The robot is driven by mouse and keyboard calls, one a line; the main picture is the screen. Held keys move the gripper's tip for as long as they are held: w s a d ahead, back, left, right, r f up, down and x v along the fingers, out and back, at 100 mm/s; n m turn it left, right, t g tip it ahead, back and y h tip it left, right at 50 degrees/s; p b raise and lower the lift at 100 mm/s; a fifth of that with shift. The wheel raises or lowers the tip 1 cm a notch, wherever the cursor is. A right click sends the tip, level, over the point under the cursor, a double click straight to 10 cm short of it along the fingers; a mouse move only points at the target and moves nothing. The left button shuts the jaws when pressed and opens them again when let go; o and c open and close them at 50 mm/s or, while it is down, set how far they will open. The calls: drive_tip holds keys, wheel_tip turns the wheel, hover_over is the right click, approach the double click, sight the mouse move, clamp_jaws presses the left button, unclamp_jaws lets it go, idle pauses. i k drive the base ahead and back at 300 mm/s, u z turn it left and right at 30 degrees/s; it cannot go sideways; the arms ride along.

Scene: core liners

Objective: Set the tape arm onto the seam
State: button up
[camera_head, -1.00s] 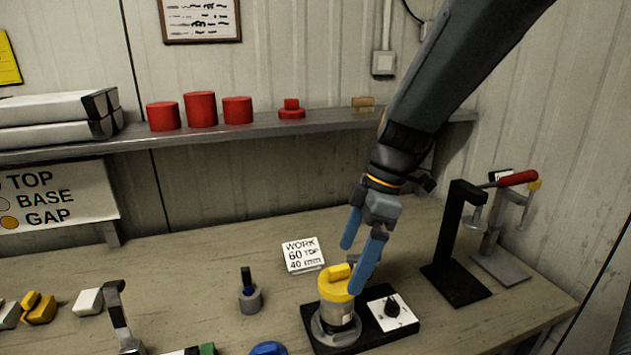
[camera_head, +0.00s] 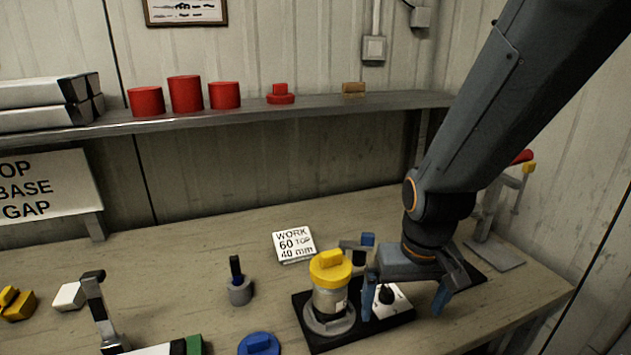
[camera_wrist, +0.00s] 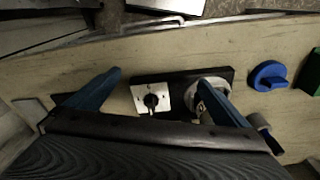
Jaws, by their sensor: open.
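A clear liner with a yellow cap (camera_head: 330,265) stands upright in a ring on a black base (camera_head: 335,342) in the head view. Behind it is a small grey arm with a blue end (camera_head: 366,240), which looks like the tape arm. I cannot make out the seam. My gripper (camera_head: 406,297) is open and low, just right of the liner, its fingers either side of the dial plate (camera_head: 398,305). In the wrist view my gripper (camera_wrist: 160,98) spans the dial plate (camera_wrist: 150,98), with nothing between the fingers. One finger partly hides the liner's ring (camera_wrist: 207,85).
A blue cap (camera_head: 258,344) and a grey holder (camera_head: 240,290) with a dark upright piece stand left of the base. A work card (camera_head: 294,244) lies behind. A clamp stand with a red handle (camera_head: 522,157) is at right, partly behind my arm. A shelf (camera_head: 60,140) runs behind.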

sight(359, 250)
drive_tip(key=k, duration=0.65)
drive_tip(key=z, duration=0.6)
drive_tip(key=i, duration=1.05)
drive_tip(key=u, duration=0.6)
